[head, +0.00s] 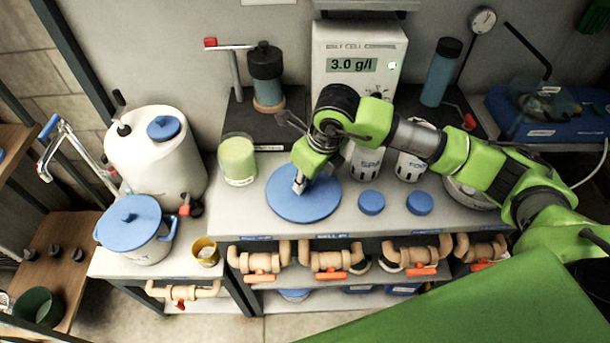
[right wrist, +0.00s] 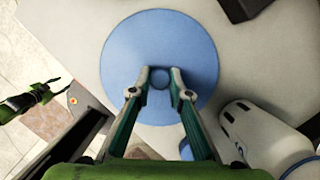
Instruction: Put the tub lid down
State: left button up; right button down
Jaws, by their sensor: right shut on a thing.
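The tub lid (head: 297,205) is a large round blue disc with a small knob, at the front of the grey counter left of the middle. It also fills the upper middle of the right wrist view (right wrist: 160,38). My right gripper (head: 300,183) reaches down over it and is shut on its knob, with a finger on either side in the right wrist view (right wrist: 159,82). The lid looks level; I cannot tell whether it touches the counter. A green and black arm part, seemingly my left, shows at the left of the right wrist view; its fingers are unclear.
A tub of pale green liquid (head: 237,160) stands left of the lid. Two small blue caps (head: 371,202) (head: 419,204) and two white jars (head: 366,162) (head: 411,165) are to its right. The meter (head: 358,50) stands behind. Pipes with orange valves (head: 330,262) run below the counter's front edge.

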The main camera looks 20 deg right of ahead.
aim_at(315, 197)
jog(key=shift+f, duration=0.1)
jog(key=shift+f+b, duration=0.15)
jog(key=shift+b, duration=0.15)
jog(key=c, duration=1.9)
grip_release()
jog(key=shift+r, duration=0.4)
jog(key=b+v, duration=0.2)
jog(key=v, duration=0.9)
jog(key=shift+s+d+r, duration=0.1)
jog(key=shift+s+r, duration=0.1)
jog(key=shift+r, duration=0.1)
